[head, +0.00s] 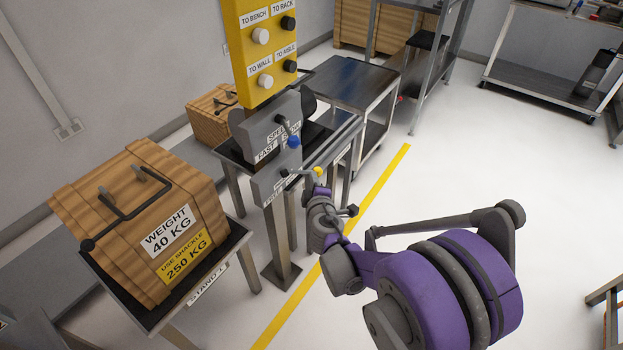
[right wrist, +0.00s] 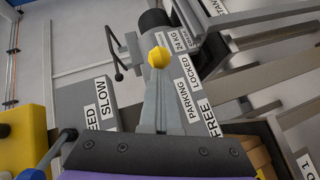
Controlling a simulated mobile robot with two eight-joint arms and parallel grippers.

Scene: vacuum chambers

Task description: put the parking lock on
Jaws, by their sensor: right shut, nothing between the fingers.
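The parking lock is a grey box (head: 268,186) low on the control post, with a thin lever ending in a yellow knob (head: 318,171). In the right wrist view its labels (right wrist: 190,105) read PARKING, LOCKED and FREE. The yellow knob (right wrist: 158,57) shows there just beyond my fingertips. Which label the lever points to is unclear. My right gripper (head: 320,187) is shut and empty, right by the knob in the head view. Its closed fingers (right wrist: 160,80) point at the knob; whether they touch it I cannot tell. My left gripper is out of view.
Above the lock are a grey speed box with a blue knob (head: 293,141) and a yellow button panel (head: 264,50). A wooden 40 kg weight crate (head: 140,215) stands on the left stand. A metal cart (head: 345,80) stands behind.

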